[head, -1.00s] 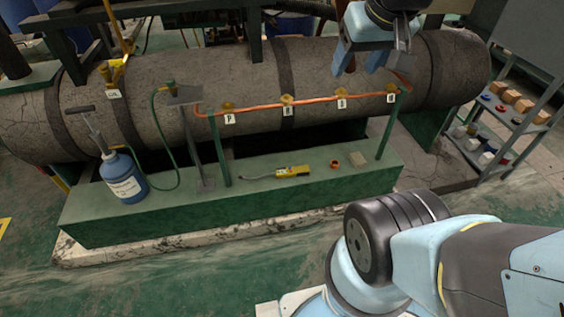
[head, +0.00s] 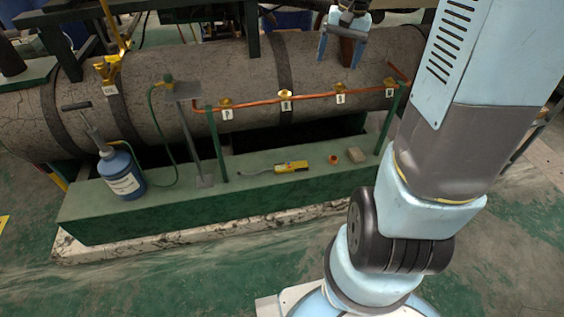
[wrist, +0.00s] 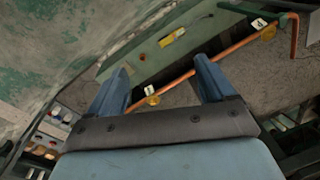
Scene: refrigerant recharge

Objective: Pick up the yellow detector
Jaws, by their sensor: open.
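The yellow detector (head: 291,167) lies on the green bench (head: 245,205), with a thin dark probe stretching out to its left. It also shows in the wrist view (wrist: 172,37), beyond my fingertips and lying at a slant. My gripper (head: 341,57) is open and empty, high above and behind the detector, in front of the large grey cylinder. In the wrist view its two blue fingers (wrist: 160,80) are spread apart, with the copper pipe showing between and beyond them. Nothing touches the detector.
A copper pipe (head: 310,96) with several brass fittings and tags runs above the bench on green posts. A blue bottle with a pump (head: 122,175) stands at the left end. A copper ring (head: 334,160) and a small tan block (head: 356,155) lie right of the detector.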

